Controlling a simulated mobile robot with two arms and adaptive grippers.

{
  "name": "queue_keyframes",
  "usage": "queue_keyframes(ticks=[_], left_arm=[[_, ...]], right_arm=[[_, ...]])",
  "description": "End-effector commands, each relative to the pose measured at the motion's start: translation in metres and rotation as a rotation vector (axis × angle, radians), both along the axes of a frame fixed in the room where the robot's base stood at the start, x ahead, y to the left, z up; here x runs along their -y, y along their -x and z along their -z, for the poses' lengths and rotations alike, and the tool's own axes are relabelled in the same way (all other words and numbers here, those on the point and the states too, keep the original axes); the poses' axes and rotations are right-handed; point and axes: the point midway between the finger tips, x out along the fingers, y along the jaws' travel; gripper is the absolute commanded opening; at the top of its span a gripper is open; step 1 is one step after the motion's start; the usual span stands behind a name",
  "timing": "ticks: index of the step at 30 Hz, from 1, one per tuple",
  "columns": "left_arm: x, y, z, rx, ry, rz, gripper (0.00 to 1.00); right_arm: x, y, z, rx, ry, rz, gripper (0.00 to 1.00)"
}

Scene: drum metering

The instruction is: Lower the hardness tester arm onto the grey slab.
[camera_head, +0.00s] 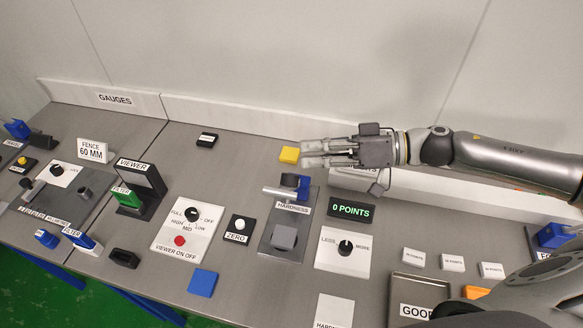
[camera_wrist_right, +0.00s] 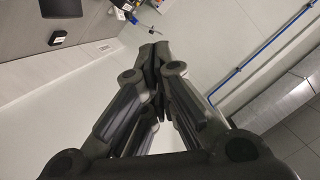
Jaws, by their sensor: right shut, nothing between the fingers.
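The hardness tester (camera_head: 270,243) is a dark grey base plate labelled HARDNESS near the middle of the bench. At its back end are a silver cylindrical arm (camera_head: 277,192) and a blue piece (camera_head: 304,189). The grey slab (camera_head: 284,238) lies on the front part of the plate, with the arm apart from it. My right gripper (camera_head: 303,153) reaches in from the right, behind and above the tester, with its fingers pointing left. It is shut and empty, and its closed fingers fill the right wrist view (camera_wrist_right: 157,65). My left gripper is not in view.
The green 0 POINTS display (camera_head: 351,210) and a LESS/MORE knob panel (camera_head: 343,248) stand right of the tester. The ZERO button (camera_head: 240,228) and VIEWER panel (camera_head: 188,230) are to its left. A low back ledge (camera_head: 230,119) runs behind.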

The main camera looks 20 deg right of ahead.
Motion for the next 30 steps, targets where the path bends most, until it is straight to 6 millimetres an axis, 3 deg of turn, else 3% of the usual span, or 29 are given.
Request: queue_keyframes(ticks=[9, 18, 30], left_arm=[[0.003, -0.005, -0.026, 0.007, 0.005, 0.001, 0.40], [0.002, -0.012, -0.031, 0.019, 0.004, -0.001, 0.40], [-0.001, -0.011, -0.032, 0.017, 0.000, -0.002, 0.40]], right_arm=[[-0.037, -0.015, 0.007, -0.001, -0.003, -0.002, 0.00], [-0.045, 0.001, 0.034, -0.002, -0.001, -0.001, 0.00], [-0.047, 0.004, 0.039, 0.002, 0.001, 0.000, 0.00]])
